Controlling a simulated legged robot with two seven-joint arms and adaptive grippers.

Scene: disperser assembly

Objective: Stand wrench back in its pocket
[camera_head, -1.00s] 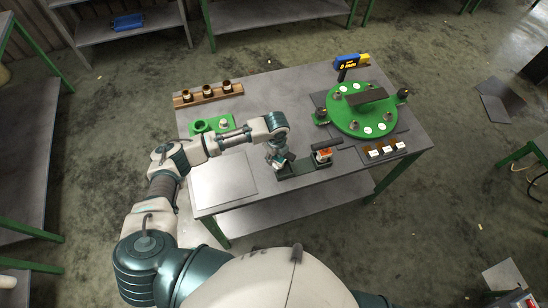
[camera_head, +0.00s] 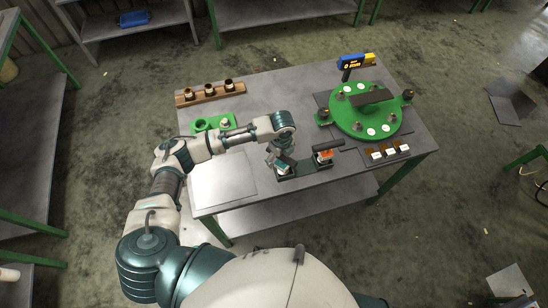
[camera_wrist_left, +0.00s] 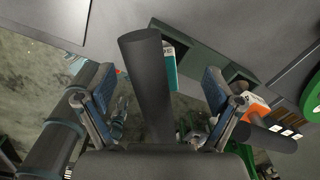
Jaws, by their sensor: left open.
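A tool that I take for the wrench has a dark round handle (camera_wrist_left: 145,75) and a teal-and-white labelled block (camera_wrist_left: 169,66) in the left wrist view. In the head view its pale block (camera_head: 283,169) sits at the left end of the dark holder (camera_head: 304,169). How deep it sits in its pocket is hidden. My left gripper (camera_head: 280,160) is over it. In the left wrist view the gripper (camera_wrist_left: 155,95) is open, with a finger on each side of the handle and gaps to both. My right gripper is not in view.
An orange-labelled tool (camera_head: 323,157) with a dark handle stands at the holder's right end. A green round plate (camera_head: 352,120) lies to the right, and a row of small white-labelled blocks (camera_head: 390,151) in front of it.

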